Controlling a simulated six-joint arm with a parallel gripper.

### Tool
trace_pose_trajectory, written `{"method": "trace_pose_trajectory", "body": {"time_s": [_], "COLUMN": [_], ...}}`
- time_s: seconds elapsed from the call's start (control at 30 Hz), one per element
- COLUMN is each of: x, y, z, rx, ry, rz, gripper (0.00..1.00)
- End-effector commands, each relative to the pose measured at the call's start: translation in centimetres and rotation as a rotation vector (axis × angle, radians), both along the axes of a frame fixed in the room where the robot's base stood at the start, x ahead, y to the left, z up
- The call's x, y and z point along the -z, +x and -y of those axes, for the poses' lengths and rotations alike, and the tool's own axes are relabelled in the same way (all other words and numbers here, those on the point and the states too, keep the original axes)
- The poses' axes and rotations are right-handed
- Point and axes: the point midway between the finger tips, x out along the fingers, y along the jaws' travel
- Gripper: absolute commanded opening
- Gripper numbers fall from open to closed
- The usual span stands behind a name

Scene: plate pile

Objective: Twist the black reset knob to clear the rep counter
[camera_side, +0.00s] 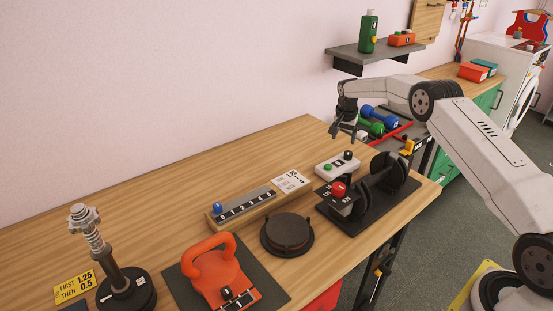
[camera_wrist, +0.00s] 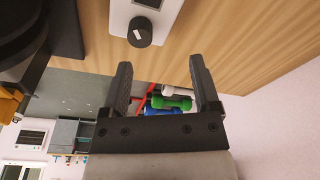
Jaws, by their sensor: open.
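The rep counter is a small white box (camera_side: 333,168) with a green button and a dark display, lying on the wooden bench. The black reset knob (camera_side: 348,155) sits at its far right end. In the wrist view the knob (camera_wrist: 140,32) shows a white mark, on the end of the white box (camera_wrist: 166,20) near the top edge. My gripper (camera_side: 345,132) points down above the bench, above and behind the knob, apart from it. In the wrist view my gripper (camera_wrist: 160,66) is open with nothing between its fingers, and the knob lies beyond the fingertips.
A black dumbbell stand (camera_side: 378,205) with a red knob stands right of the counter. A numbered slider rail (camera_side: 240,208), a dark round disc (camera_side: 287,235) and an orange kettlebell (camera_side: 215,273) are further left. A wall shelf (camera_side: 372,52) hangs above. Coloured dumbbells (camera_side: 378,116) lie behind the bench.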

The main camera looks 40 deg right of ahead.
Motion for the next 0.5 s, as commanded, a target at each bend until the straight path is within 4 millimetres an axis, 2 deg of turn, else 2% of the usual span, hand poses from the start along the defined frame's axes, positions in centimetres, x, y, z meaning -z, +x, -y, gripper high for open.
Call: {"method": "trace_pose_trajectory", "body": {"time_s": [0.5], "x": [-0.6], "y": [-2.4], "z": [0.7], "rx": [-0.576], "ry": [-0.033], "rz": [0.133], "gripper": [0.79]}}
